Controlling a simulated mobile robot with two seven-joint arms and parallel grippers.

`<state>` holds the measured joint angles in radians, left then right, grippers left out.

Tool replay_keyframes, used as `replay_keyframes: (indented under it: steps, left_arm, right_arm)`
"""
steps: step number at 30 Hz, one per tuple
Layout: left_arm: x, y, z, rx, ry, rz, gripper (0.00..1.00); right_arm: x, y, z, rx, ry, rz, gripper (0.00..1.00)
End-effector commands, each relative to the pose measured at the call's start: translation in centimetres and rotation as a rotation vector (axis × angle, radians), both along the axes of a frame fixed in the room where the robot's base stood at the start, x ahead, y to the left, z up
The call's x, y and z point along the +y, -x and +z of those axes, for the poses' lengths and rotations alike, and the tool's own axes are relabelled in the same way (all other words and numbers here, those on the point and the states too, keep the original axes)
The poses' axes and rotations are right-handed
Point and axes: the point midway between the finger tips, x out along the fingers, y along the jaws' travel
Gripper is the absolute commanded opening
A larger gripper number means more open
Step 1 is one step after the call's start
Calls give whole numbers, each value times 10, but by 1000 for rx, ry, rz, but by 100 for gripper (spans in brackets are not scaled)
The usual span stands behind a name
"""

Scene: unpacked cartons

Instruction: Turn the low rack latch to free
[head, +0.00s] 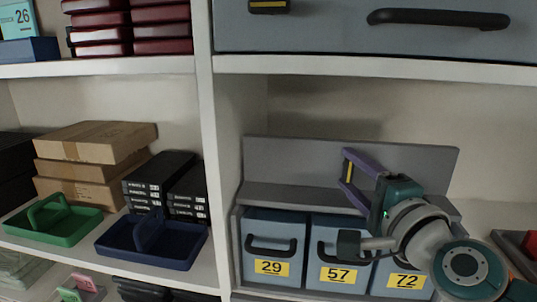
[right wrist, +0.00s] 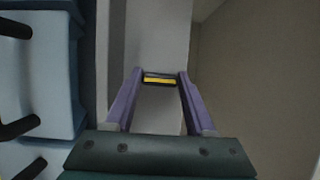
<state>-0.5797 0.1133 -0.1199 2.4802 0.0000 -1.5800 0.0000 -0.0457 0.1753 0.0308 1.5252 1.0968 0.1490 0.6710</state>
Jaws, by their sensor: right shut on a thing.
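The low rack (head: 290,157) is grey and stands on the right-hand shelf, with a raised back panel. The low rack latch (head: 348,170) is a small dark piece with a yellow stripe on that panel. It also shows in the right wrist view (right wrist: 159,79). My right gripper (head: 347,168), with purple fingers, is shut on the latch, one fingertip at each end of it. In the right wrist view the fingertips (right wrist: 160,77) touch or nearly touch its ends. In the head view the latch stands upright. My left gripper is not in view.
A drawer (head: 330,35) with a black handle is above. Trays, green (head: 70,226) and blue (head: 180,246), and cartons (head: 95,143) are left, past the shelf upright.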

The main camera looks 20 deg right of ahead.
Motion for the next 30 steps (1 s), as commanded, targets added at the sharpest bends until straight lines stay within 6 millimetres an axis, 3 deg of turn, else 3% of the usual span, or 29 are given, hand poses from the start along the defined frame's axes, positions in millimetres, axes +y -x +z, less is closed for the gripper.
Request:
replay_keyframes:
  steps: [17,18,25,30]
  left_arm:
    - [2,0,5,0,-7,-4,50]
    - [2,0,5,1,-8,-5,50]
    - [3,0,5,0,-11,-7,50]
    - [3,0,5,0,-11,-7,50]
  right_arm:
    - [0,0,0,17,31,0,0]
    - [0,0,0,17,31,0,57]
    - [0,0,0,17,29,0,83]
    - [0,0,0,16,28,0,85]
